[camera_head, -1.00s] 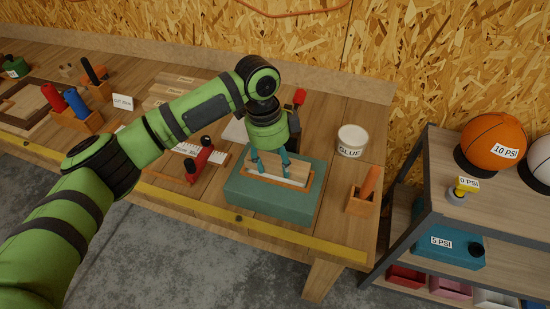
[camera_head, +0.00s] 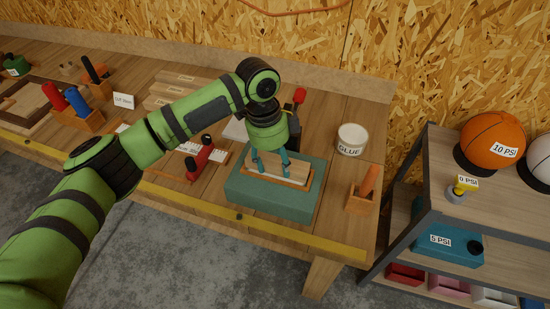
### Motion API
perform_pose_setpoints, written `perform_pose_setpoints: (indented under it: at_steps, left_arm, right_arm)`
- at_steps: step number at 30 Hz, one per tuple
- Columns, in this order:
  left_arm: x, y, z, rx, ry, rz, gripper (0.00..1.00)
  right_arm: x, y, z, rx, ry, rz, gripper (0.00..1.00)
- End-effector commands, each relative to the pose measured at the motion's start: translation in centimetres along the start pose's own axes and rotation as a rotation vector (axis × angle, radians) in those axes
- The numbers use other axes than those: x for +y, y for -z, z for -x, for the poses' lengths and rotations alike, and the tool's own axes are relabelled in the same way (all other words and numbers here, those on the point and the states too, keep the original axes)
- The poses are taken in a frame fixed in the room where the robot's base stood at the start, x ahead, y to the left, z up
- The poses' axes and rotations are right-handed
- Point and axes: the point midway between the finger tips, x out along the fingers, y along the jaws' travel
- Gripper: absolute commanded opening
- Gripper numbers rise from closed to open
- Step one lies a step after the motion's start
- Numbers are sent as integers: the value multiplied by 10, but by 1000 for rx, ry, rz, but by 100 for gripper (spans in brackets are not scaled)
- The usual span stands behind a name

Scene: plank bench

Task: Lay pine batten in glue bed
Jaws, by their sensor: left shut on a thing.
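The pale pine batten (camera_head: 273,164) lies lengthwise over a green block (camera_head: 250,193) with an orange-brown rimmed bed (camera_head: 291,184) on its top. A white strip shows along the batten's front lower edge. My left gripper (camera_head: 271,167) points down from above and is shut on the batten, one finger towards each end. The gap between the batten and the bed is too small to judge, so I cannot tell if it rests fully inside. The batten's back side is partly hidden by the gripper. My right gripper is not in view.
A white glue tub (camera_head: 352,140) and a wooden holder (camera_head: 361,202) with an orange-handled tool stand right of the block. A red-and-black clamp (camera_head: 200,158) lies left. Several battens (camera_head: 175,88) lie at the back. A shelf (camera_head: 500,170) with balls stands right of the bench.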

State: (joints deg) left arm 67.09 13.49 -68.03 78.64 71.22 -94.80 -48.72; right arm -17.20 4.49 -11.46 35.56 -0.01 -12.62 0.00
Motion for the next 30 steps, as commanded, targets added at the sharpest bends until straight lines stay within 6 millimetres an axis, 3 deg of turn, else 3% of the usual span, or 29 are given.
perform_pose_setpoints:
  at_steps: [28, 29, 30]
  left_arm:
    - [0, -2, -14, 0, 0, 0, 21]
    - [0, -2, -14, 0, 0, 0, 67]
    - [0, -2, -14, 0, 0, 0, 83]
  right_arm:
    - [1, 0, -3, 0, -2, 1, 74]
    - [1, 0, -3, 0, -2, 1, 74]
    - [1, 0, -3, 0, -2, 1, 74]
